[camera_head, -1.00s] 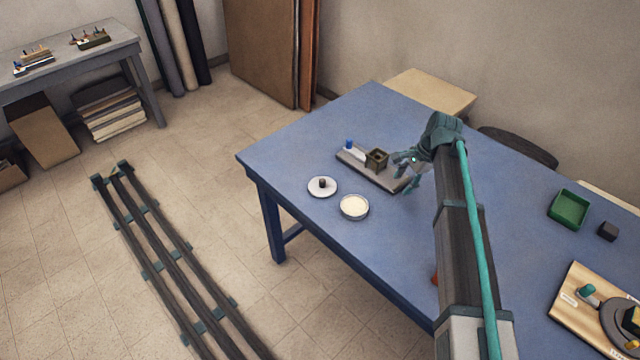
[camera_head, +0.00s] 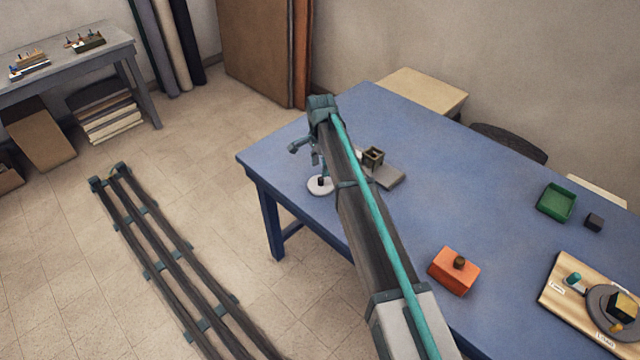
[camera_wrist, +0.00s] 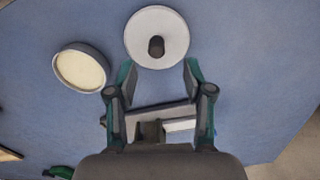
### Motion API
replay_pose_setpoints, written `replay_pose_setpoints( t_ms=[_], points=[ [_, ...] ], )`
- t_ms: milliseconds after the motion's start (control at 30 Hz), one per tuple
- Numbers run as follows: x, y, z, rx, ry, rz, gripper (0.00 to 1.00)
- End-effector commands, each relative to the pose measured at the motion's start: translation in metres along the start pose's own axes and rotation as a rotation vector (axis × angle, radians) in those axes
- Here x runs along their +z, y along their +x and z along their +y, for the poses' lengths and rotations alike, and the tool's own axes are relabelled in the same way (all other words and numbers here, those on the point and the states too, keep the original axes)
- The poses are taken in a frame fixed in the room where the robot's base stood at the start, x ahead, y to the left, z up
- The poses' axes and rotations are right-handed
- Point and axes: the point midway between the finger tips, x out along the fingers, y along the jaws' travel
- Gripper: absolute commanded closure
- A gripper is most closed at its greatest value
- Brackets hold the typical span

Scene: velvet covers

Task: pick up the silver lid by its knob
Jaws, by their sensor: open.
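The silver lid (camera_head: 317,189) is a pale round disc with a dark upright knob (camera_wrist: 156,46), lying on the blue table near its left corner. In the head view my arm covers part of it. In the wrist view the whole lid (camera_wrist: 138,32) shows just beyond my fingertips. My gripper (camera_wrist: 156,76) is open and empty, with its two fingers spread apart and the knob ahead of the gap between them. In the head view my gripper (camera_head: 312,148) is above the table's left end, near the lid.
A round dish with cream contents (camera_wrist: 80,68) sits beside the lid; my arm hides it in the head view. A grey board (camera_head: 389,177) carries a small brown box (camera_head: 373,157). An orange block (camera_head: 454,271), green tray (camera_head: 556,203) and dark cube (camera_head: 594,222) stand farther right.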

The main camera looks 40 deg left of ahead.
Motion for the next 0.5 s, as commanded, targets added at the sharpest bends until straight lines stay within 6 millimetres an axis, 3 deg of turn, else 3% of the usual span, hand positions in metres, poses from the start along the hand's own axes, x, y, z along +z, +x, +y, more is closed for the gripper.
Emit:
replay_pose_setpoints(
  t_ms=[167, 500],
  points=[
    [0.001, 0.008, 0.002, 0.0, 0.0, -0.001, 0.48],
    [0.002, 0.049, 0.004, 0.0, 0.0, -0.001, 0.48]
  ],
)
